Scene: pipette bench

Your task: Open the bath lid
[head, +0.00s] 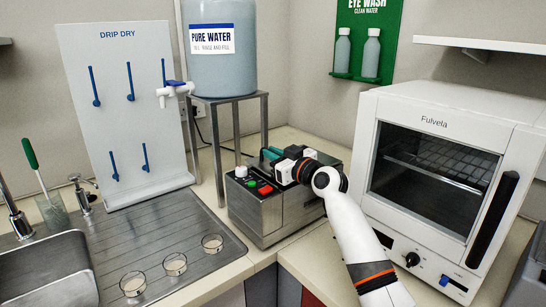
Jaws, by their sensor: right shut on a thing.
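The bath (270,222) is a steel box on the counter in the middle of the head view, with a white knob and red and green buttons on its front panel. My right arm reaches in from the lower right, and my right gripper (277,158) is over the top of the bath, shut on what appears to be the lid's handle. The gripper and wrist cover much of the lid, so the handle and the lid's angle cannot be made out clearly. My left gripper is not in view.
A white oven (440,150) stands close on the right of the bath. A pure water tank (219,65) on a metal stand (236,97) is behind it. A drip-dry board (120,110), a sink (45,270) and small glass beakers (175,265) are on the left.

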